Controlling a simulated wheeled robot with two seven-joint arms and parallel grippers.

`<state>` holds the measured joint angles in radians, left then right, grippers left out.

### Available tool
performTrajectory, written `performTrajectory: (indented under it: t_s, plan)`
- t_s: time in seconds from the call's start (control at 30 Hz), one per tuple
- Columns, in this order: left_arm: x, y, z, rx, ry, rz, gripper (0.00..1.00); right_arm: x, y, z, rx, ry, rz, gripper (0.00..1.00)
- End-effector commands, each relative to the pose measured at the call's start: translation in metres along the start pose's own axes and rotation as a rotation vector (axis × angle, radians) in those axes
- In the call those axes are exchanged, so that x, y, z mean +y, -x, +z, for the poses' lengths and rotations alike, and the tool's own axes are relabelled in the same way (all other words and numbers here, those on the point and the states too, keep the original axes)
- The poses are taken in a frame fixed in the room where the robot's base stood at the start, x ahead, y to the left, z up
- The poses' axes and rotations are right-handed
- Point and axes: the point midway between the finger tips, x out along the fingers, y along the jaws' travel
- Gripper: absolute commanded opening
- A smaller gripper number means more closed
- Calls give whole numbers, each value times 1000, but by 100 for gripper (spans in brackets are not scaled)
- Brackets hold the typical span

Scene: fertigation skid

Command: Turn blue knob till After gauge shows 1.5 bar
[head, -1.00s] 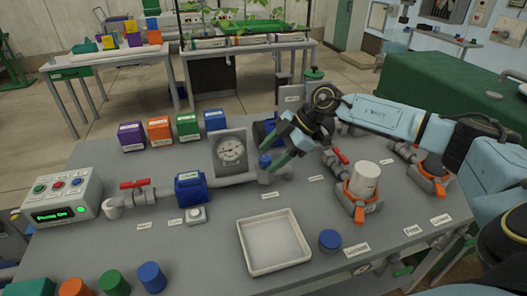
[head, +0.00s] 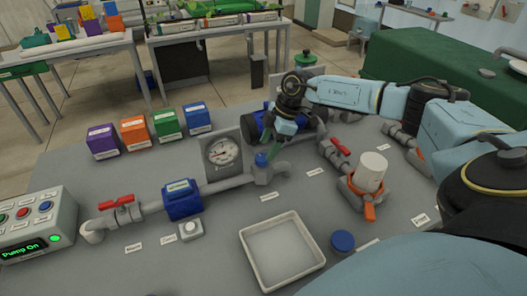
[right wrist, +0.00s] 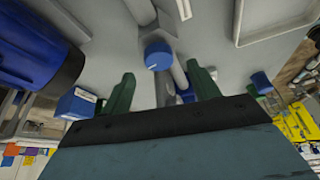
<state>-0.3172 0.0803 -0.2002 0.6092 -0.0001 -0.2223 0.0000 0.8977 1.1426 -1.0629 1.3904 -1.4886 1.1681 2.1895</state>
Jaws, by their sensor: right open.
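The blue knob (head: 262,160) stands upright on the pipe, just right of a round-faced gauge (head: 223,151). The gauge's needle and lettering are too small to read. My right gripper (head: 275,148) is open at the knob, its green fingers pointing down and left. In the right wrist view the knob (right wrist: 158,55) lies just beyond the fingertips, roughly centred between the two green fingers (right wrist: 164,78). I see no contact with it. My left gripper is not in view.
A blue pipe unit (head: 182,199) and a red-handled valve (head: 117,203) lie left along the pipe. A control box (head: 38,225) reads "Pump On". A white tray (head: 281,252) lies in front; a white cup (head: 371,172) stands right. Coloured boxes (head: 150,130) stand behind.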

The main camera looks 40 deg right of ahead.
Motion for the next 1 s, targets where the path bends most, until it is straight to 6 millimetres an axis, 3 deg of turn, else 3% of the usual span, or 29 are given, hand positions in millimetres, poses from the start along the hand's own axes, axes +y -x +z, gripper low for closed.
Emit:
performTrajectory:
  t_s: [0.1, 0.23, 0.63, 0.9, 1.0]
  plan:
    - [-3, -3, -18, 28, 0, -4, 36, 0, -21, 0, 1, 1, -1, 61]
    - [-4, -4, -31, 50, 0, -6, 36, 0, -33, 0, 0, 0, 1, 61]
    - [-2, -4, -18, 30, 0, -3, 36, 0, -39, 0, 1, 1, 1, 59]
    - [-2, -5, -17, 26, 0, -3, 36, 0, -39, 0, 1, 1, 1, 24]
    - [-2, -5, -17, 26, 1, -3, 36, 0, -39, 0, 1, 1, 1, 16]
